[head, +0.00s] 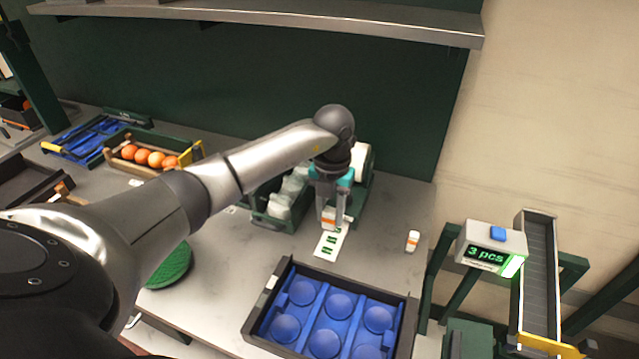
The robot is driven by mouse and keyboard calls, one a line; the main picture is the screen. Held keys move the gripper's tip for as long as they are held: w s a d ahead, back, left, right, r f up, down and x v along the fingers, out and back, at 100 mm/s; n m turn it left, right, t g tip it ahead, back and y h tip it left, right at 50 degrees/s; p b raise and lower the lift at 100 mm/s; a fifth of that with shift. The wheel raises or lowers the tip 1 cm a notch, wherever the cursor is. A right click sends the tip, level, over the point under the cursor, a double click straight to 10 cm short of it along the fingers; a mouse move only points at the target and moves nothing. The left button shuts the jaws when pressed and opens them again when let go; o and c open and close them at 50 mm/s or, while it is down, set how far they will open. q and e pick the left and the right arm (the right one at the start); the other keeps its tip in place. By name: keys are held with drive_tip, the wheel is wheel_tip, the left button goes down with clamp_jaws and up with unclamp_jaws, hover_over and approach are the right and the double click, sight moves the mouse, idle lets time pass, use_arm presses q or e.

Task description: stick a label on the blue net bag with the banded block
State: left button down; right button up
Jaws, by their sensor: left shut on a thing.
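My left gripper (332,222) is shut on a small white block with an orange band (327,216). It points down and holds the block over the far end of a white label strip (329,245) with green marks, which lies on the table. I cannot tell whether the block touches the strip. A second small white block with an orange band (412,241) stands apart on the table to the right. I cannot make out a blue net bag. My right gripper is not in view.
A dark crate with a blue cupped insert (410,312) stands in front. A crate of oranges (113,158) is at left. A counter reading "3 pcs" (487,255) and a chute (538,270) stand at right.

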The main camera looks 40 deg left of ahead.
sight(327, 230)
use_arm(q)
drive_tip(key=shift+s+a+f, duration=0.1)
drive_tip(key=shift+s+f, duration=0.2)
drive_tip(key=shift+f+b, duration=0.75)
drive_tip(key=shift+f, duration=0.25)
wheel_tip(327, 230, down, 4)
drive_tip(key=b, duration=0.3)
drive_tip(key=shift+f+b, duration=0.15)
drive_tip(key=shift+b, duration=0.15)
drive_tip(key=shift+f+b, duration=0.3)
drive_tip(key=shift+f, duration=0.05)
drive_tip(key=shift+f, duration=0.1)
idle(0.9)
